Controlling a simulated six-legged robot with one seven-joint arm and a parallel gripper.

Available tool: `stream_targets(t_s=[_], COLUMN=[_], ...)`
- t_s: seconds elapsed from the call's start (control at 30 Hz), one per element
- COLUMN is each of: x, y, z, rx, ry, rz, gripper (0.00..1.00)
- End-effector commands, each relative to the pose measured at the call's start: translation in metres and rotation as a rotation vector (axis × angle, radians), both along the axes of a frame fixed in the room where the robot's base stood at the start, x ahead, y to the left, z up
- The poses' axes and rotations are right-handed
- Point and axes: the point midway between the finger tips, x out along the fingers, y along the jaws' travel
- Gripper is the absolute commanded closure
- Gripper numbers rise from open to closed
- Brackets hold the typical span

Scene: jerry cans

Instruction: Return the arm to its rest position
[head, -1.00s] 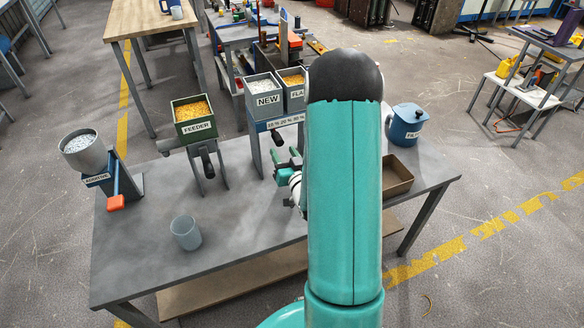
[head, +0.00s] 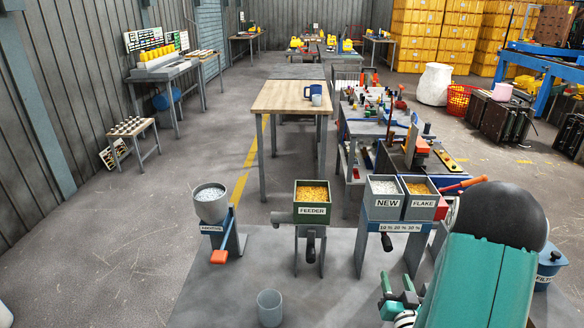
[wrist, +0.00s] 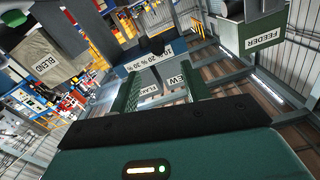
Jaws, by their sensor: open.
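My gripper (head: 398,288) shows at the lower right in the head view, over the grey table beside my teal arm. Its green fingers are apart, and I see nothing between them. My arm hides the right part of the table and part of the blue FILTER can (head: 548,265).
The grey table (head: 215,295) holds the additive hopper (head: 210,205), the FEEDER (head: 312,203), the NEW bin (head: 383,200), the FLAKE bin (head: 420,203) and a grey cup (head: 270,307). A wooden table (head: 290,98) stands behind. Floor is clear at the left.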

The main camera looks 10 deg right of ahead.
Motion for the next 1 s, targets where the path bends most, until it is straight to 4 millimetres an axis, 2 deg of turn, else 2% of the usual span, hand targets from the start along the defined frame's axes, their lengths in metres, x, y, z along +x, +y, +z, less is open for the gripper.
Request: stream_targets(t_s=[0.13, 0.27, 0.4, 0.57, 0.77, 0.87, 1.0], x=[0.010, 0.029, 0.045, 0.050, 0.035, 0.019, -0.014], y=[0.004, 0.015, 0.033, 0.059, 0.099, 0.123, 0.158], z=[0.007, 0.024, 0.047, 0.076, 0.114, 0.133, 0.157], rx=[-0.015, -0.048, -0.079, -0.096, -0.095, -0.086, -0.068], ry=[0.037, 0.135, 0.270, 0.418, 0.590, 0.673, 0.788], rz=[0.012, 0.031, 0.046, 0.062, 0.090, 0.114, 0.162], gripper=[0.53, 0.53, 0.53, 0.53, 0.53, 0.53, 0.53])
